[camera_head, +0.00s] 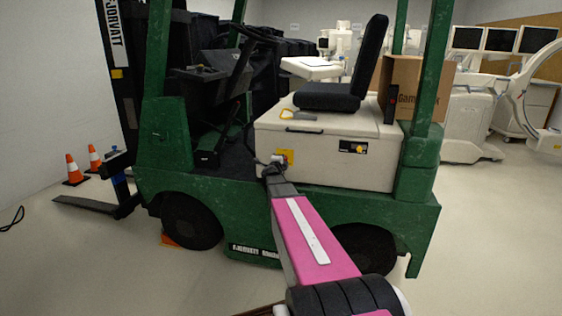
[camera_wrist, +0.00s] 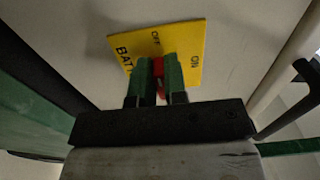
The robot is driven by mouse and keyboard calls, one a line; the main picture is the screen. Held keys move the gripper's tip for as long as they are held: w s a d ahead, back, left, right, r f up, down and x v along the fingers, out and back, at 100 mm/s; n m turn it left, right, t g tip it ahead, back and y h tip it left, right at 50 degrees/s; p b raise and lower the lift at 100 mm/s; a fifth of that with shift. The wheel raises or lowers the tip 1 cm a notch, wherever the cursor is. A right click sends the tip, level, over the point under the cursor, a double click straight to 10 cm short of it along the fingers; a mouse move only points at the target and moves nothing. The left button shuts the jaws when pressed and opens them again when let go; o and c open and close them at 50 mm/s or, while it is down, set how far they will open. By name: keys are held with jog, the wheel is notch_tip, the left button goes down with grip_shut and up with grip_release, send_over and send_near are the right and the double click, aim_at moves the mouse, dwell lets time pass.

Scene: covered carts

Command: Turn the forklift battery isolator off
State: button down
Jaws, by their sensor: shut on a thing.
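The green forklift (camera_head: 160,165) stands side-on in the head view, with a cream battery box (camera_head: 330,150) under its seat. On the box's side is a yellow isolator plate (camera_head: 288,155). In the wrist view the plate (camera_wrist: 192,35) reads "OFF", "ON" and part of "BATT". A red isolator handle (camera_wrist: 158,68) sits in front of the plate, mostly hidden by my fingers. My gripper (camera_wrist: 159,72) has green fingers shut on this handle, one on each side. In the head view my gripper (camera_head: 276,164) is at the plate. I cannot tell which label the handle points to.
A black seat (camera_head: 345,90) and a yellow handle (camera_head: 300,114) are on the box top. A cardboard box (camera_head: 405,85) stands at the right rear. Orange cones (camera_head: 75,170) stand left near the fork (camera_head: 85,205). The floor in front is clear.

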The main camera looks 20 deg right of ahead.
dwell(0.4)
jog(key=c, duration=1.2)
grip_release()
jog(key=shift+o, duration=0.2)
jog(key=shift+s+a, duration=0.1)
jog(key=shift+s, duration=0.05)
jog(key=v, duration=1)
jog(key=shift+s+a, duration=0.2)
